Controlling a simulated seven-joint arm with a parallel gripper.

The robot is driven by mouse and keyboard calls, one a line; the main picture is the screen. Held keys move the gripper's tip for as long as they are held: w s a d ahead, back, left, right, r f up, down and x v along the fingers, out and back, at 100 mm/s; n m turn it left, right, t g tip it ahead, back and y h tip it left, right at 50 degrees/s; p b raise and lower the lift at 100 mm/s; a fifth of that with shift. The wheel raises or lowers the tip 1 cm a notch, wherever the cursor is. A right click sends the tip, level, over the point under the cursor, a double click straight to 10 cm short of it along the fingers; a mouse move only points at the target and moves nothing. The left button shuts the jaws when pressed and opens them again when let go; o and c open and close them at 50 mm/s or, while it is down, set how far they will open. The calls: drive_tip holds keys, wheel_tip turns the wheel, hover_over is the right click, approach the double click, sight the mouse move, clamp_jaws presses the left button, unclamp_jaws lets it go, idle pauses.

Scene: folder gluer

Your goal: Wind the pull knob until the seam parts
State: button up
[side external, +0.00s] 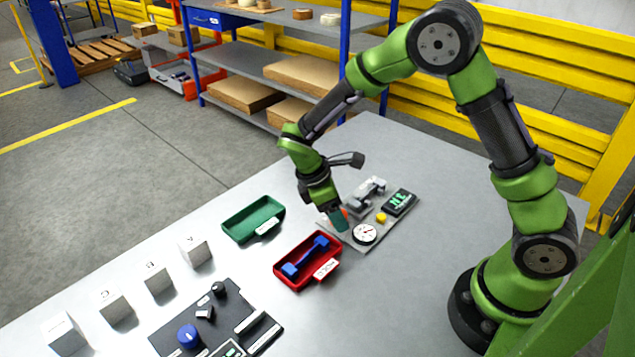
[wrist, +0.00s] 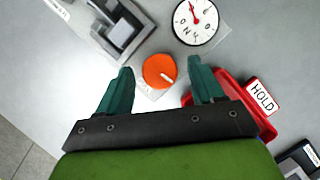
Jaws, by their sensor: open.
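The orange pull knob (wrist: 159,71) has a white pointer mark and lies between my fingertips in the wrist view. In the side view only a sliver of it (side external: 345,213) shows beside the fingers. My gripper (wrist: 160,78) is open, with one teal finger on each side of the knob; contact cannot be told. It also shows in the side view (side external: 336,220), low over the tester plate. A round white gauge (wrist: 196,20) with a red needle sits beside the knob. The grey clamp (side external: 369,192) stands behind on the plate; I cannot make out the seam.
A red tray (side external: 280,279) labelled HOLD, with a blue dumbbell-shaped part (side external: 306,258), is close to my gripper. A green tray (side external: 253,220), several white lettered blocks (side external: 196,252) and a dark panel with a blue knob (side external: 188,336) stand left. A green-lit display (side external: 400,202) and yellow button (side external: 381,217) are right.

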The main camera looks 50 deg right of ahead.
drive_tip(key=shift+d+f, duration=0.1)
drive_tip(key=shift+f, duration=0.2)
drive_tip(key=c, duration=1.1)
drive_tip(key=shift+o, duration=0.2)
drive_tip(key=shift+m, duration=0.3)
drive_tip(key=m+y, duration=0.1)
drive_tip(key=m, duration=0.1)
drive_tip(key=shift+d+m+g, duration=0.1)
drive_tip(key=shift+m+g, duration=0.3)
drive_tip(key=m+y, duration=0.1)
drive_tip(key=m, duration=0.2)
drive_tip(key=shift+d+m+g, duration=0.1)
drive_tip(key=shift+m+g, duration=0.2)
drive_tip(key=m+y, duration=0.1)
drive_tip(key=m, duration=0.2)
drive_tip(key=m+y, duration=0.1)
drive_tip(key=m, duration=0.2)
drive_tip(key=shift+d+y, duration=0.1)
drive_tip(key=shift+y, duration=0.3)
drive_tip(key=shift+m, duration=0.4)
